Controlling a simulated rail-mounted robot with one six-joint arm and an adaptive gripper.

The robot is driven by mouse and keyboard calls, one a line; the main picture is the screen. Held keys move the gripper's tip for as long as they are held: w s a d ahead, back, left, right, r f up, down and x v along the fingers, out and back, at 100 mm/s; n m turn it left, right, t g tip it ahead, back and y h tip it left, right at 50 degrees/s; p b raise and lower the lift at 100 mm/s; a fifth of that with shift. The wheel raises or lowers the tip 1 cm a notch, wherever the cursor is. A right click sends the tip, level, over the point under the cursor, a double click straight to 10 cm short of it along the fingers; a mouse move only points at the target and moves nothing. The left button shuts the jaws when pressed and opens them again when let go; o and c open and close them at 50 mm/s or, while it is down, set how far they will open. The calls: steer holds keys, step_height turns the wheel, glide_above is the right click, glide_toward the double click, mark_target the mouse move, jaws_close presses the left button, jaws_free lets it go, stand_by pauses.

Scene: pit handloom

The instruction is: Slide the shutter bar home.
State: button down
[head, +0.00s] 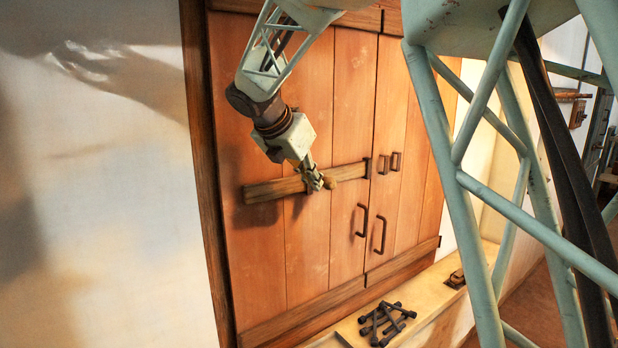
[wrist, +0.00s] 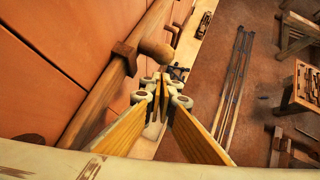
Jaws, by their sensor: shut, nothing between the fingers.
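The wooden shutter bar (head: 275,189) lies across the left leaf of the plank shutters in the head view. Its right end is at the dark bracket (head: 368,168) near the seam. Two brackets (head: 390,162) on the right leaf look empty. A rounded wooden knob (head: 329,183) stands out from the bar; in the wrist view the knob (wrist: 156,52) is just beyond my fingertips. My gripper (head: 315,183) is shut and empty, in front of the bar and just left of the knob in the head view. I cannot tell whether it touches the knob. My gripper also shows in the wrist view (wrist: 165,82).
Two dark pull handles (head: 371,228) stick out below the bar, either side of the seam. A pale sill (head: 425,300) runs beneath with a pile of dark pegs (head: 385,322) on it. White wall (head: 100,180) is at left.

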mark_target(326, 187)
steer(key=shift+w+d+f, duration=0.1)
steer(key=shift+w+d, duration=0.35)
steer(key=shift+w, duration=0.2)
steer(key=shift+w+d+f, duration=0.1)
steer(key=shift+w+d, duration=0.3)
steer(key=shift+w, duration=0.25)
